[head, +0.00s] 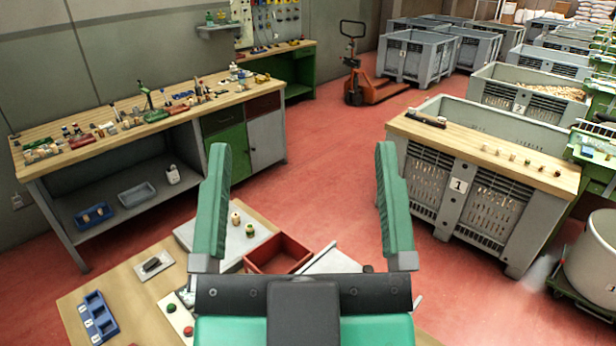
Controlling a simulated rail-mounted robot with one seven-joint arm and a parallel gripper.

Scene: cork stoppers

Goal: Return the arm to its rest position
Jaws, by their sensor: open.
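My gripper (300,165) shows large in the lower middle of the head view. The rest of my arm is out of view.
The table holds a red tray (283,254), a blue holder (97,318) and two small corks on a grey plate. A long workbench (40,180) stands left. Grey crates (486,208) stand right, the nearest bearing a wooden board (480,150).

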